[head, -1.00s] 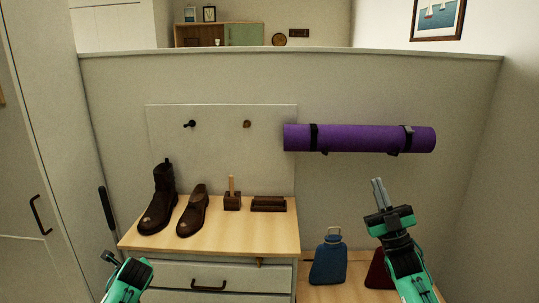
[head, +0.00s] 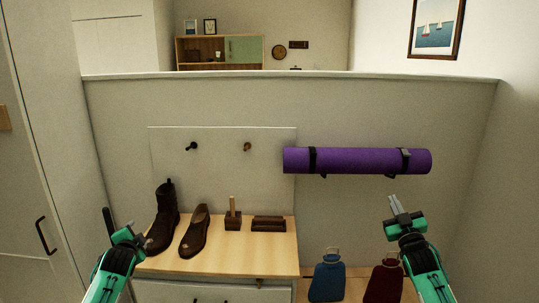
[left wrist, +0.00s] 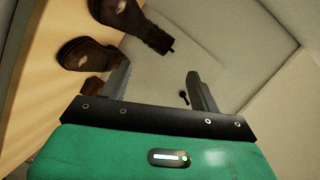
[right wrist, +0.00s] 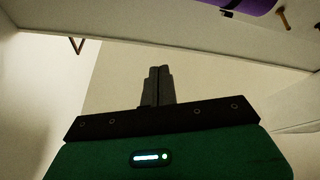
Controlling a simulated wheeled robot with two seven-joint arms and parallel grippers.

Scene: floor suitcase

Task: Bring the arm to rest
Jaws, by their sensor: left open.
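My left gripper (head: 128,229) is in the head view, at the left edge of the shoe cabinet near the dark boot (head: 164,217). In the left wrist view its two fingers (left wrist: 158,82) are spread, with nothing between them. My right gripper (head: 394,204) is raised at the right of the head view, below the purple rolled mat (head: 365,161) and apart from it. In the right wrist view its fingers (right wrist: 157,85) are together, and no held thing shows.
Brown shoe (head: 195,232), brush on a block (head: 233,221) and dark brush (head: 268,223) stand on the wooden cabinet top (head: 220,262). A blue bottle-shaped bag (head: 327,277) and a dark red one (head: 384,283) stand lower right. A low wall (head: 345,107) is behind.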

